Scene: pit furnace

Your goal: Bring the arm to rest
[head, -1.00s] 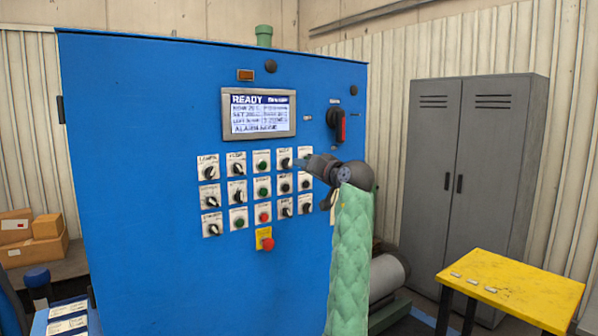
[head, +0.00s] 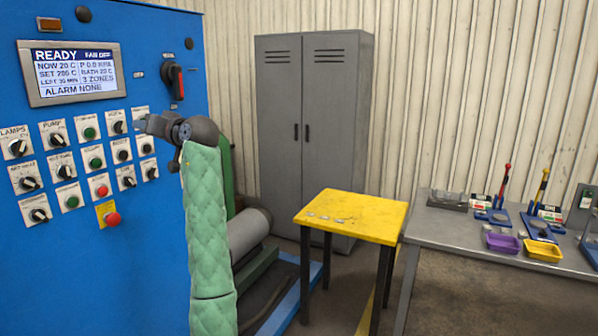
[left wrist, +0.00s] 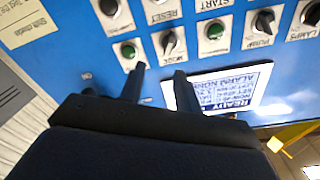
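My left gripper (head: 150,124) is in front of the right edge of the control panel's knobs and buttons, on the blue cabinet (head: 100,250). My left arm wears a green quilted sleeve. In the left wrist view the two dark fingers (left wrist: 159,78) stand apart with nothing between them. They point at the panel, close to a knob (left wrist: 168,43) and a green button (left wrist: 129,51). Whether they touch the panel cannot be told. The screen (head: 72,72) reads READY, fan off, alarm none. My right gripper is not in view.
A red emergency button (head: 112,219) and a red-handled switch (head: 178,82) are on the cabinet. A yellow table (head: 365,215), a grey locker (head: 335,130) and a grey bench (head: 425,226) with purple (head: 502,243) and yellow trays (head: 543,251) stand to the right. Floor shows between them.

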